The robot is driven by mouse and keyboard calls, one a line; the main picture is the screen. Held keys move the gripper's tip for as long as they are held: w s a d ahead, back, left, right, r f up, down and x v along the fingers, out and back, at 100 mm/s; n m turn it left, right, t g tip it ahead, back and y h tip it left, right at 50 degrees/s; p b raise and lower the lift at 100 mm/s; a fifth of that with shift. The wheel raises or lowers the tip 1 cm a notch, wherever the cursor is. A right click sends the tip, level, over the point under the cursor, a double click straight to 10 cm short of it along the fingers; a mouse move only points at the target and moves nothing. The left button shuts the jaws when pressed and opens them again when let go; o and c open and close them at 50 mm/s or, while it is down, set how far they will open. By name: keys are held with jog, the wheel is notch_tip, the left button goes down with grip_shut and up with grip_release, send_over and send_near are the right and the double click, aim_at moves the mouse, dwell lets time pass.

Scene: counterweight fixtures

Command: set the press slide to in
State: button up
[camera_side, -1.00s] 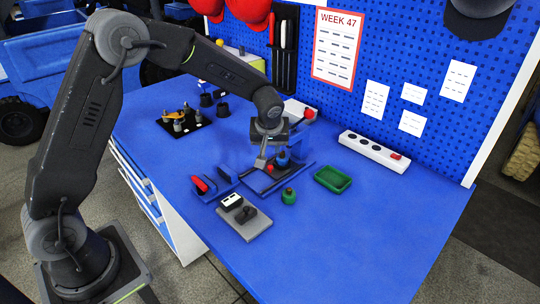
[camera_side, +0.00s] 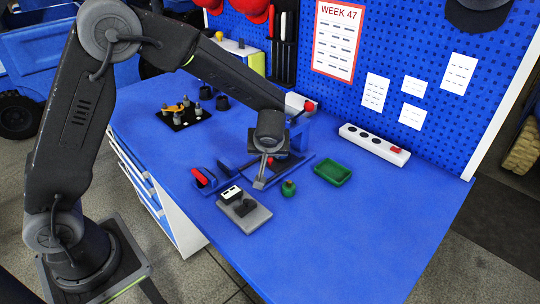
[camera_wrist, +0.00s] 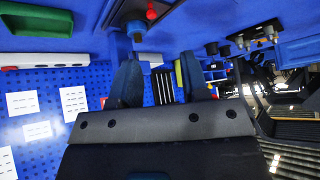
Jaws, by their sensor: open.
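A blue fixture with rails (camera_side: 296,168) and a dark middle stands on the bench under my wrist; I take it for the press. A red knob (camera_side: 270,161) shows there, mostly hidden by my gripper. I cannot tell where the slide sits. My gripper (camera_side: 266,174) is open, pointing down over the front of this fixture; contact cannot be told. In the wrist view, both fingers (camera_wrist: 161,78) are apart with nothing visible between them. A red knob (camera_wrist: 151,13) on a blue and dark fixture shows near the top edge there.
A green knob (camera_side: 288,188), green tray (camera_side: 333,173) and white power strip (camera_side: 374,146) lie to the right. The front right bench is clear.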

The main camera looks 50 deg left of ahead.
aim_at(270, 159)
jog(key=shift+t, duration=0.8)
jog(key=x, duration=1.3)
jog(key=shift+s+d+f, duration=0.1)
jog(key=shift+d+f, duration=0.25)
jog(key=shift+f, duration=0.05)
